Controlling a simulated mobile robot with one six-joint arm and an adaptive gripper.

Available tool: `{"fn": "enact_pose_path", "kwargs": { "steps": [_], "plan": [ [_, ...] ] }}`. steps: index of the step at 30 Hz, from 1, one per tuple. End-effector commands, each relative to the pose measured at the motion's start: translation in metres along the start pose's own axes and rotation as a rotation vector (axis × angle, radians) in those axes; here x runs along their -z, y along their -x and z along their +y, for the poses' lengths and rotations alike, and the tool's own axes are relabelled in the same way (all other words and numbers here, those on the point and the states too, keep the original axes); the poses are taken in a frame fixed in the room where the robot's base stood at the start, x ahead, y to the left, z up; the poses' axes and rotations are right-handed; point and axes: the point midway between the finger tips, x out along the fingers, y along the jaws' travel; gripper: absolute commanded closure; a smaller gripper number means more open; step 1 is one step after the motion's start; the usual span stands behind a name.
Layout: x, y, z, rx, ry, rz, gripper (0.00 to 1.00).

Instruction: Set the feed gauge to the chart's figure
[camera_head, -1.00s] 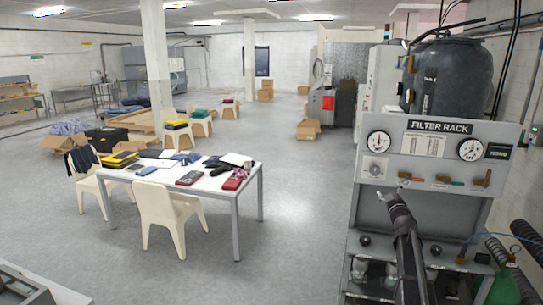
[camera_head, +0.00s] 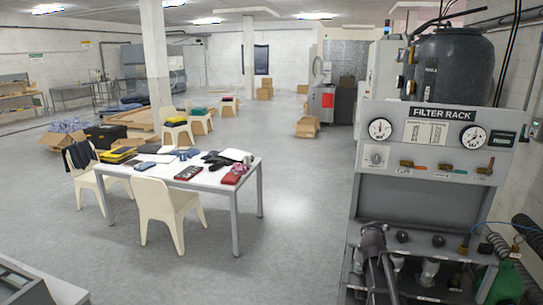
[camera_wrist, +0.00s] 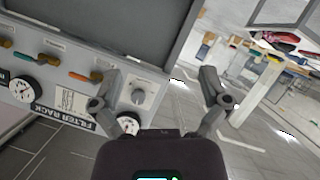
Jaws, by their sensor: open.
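The grey filter rack (camera_head: 440,195) stands at the right in the head view. Its panel carries a left dial gauge (camera_head: 380,129), a right dial gauge (camera_head: 473,137) and a printed chart (camera_head: 425,132) between them; labels and figures are too small to read. A round knob (camera_head: 376,156) sits below the left gauge. The wrist view shows the panel upside down, with the knob (camera_wrist: 138,94) between the fingers in the picture, nearer the left finger. My gripper (camera_wrist: 160,76) is open and empty, apparently short of the panel. In the head view my arm's end is below the knob; its fingertips are unclear.
Coloured lever valves (camera_head: 448,167) line the panel right of the knob. A shelf with bottles (camera_head: 430,270) is below, beside my arm. A dark tank (camera_head: 455,68) rises behind the rack. A white table (camera_head: 215,180) with folded items and chairs stands left. Floor between is clear.

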Motion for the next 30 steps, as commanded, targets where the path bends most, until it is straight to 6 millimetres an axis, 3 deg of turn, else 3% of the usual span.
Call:
{"fn": "enact_pose_path", "kwargs": {
  "steps": [1, 11, 18, 24, 30],
  "plan": [
    [-0.02, 0.012, -0.014, 0.019, -0.015, -0.055, 0.04],
    [-0.117, 0.085, -0.091, 0.169, -0.085, -0.443, 0.04],
    [-0.182, 0.159, -0.145, 0.315, -0.092, -0.726, 0.04],
    [-0.224, 0.222, -0.179, 0.439, -0.07, -0.935, 0.04],
    [-0.243, 0.26, -0.193, 0.513, -0.046, -1.053, 0.04]
  ]
}}
